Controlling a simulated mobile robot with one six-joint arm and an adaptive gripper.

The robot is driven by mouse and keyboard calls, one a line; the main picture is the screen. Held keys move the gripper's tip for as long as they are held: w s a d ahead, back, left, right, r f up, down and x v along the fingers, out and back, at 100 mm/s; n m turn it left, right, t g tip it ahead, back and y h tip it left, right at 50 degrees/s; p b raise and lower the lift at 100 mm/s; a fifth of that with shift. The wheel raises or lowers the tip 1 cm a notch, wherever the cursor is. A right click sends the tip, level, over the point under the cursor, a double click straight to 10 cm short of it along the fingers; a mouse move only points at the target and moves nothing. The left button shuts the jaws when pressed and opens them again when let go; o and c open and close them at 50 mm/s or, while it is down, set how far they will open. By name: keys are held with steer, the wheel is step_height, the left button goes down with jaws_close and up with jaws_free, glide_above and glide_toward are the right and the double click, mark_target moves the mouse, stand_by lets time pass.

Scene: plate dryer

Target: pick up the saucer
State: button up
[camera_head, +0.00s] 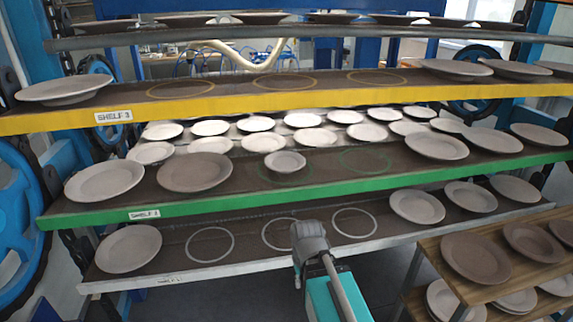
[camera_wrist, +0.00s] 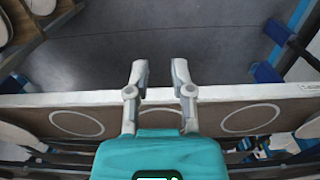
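A small grey saucer (camera_head: 285,161) sits on the middle, green-edged shelf (camera_head: 330,183) in the head view, at the left green ring marking. It lies between a larger plate on its left and an empty green ring on its right. My gripper shows in the wrist view (camera_wrist: 159,70), with its two fingers apart and nothing between them. It is over the floor beside the edge of the shelf with white rings, apart from the saucer. The saucer cannot be made out in the wrist view. In the head view my arm is low, in front of the bottom shelf, and the fingertips are not clear.
Plates stand at both ends of the green shelf, and more stand in rows behind it. The yellow-edged shelf (camera_head: 300,104) runs above. The bottom shelf (camera_head: 240,268) has several empty white rings. A wooden rack (camera_head: 440,250) with brown plates stands at the right.

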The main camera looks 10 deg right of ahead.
steer(key=n+t+h+p, duration=0.9)
steer(key=p, duration=0.8)
glide_toward(272, 169)
steer(key=v, duration=0.3)
steer(key=shift+a+r, duration=0.1)
steer(key=shift+r, duration=0.2)
steer(key=shift+f, duration=0.1)
steer(key=shift+w+d+f+b, duration=0.3)
steer(key=shift+d+b, duration=0.05)
steer(key=shift+b, duration=0.15)
steer(key=b+x, duration=0.3)
steer(key=x, duration=0.3)
steer(key=shift+w+d+f, duration=0.15)
steer(key=shift+w+f, duration=0.05)
steer(key=shift+f, duration=0.05)
steer(key=shift+w+d+f, duration=0.1)
steer(key=shift+w+d, duration=0.1)
steer(key=shift+d, duration=0.1)
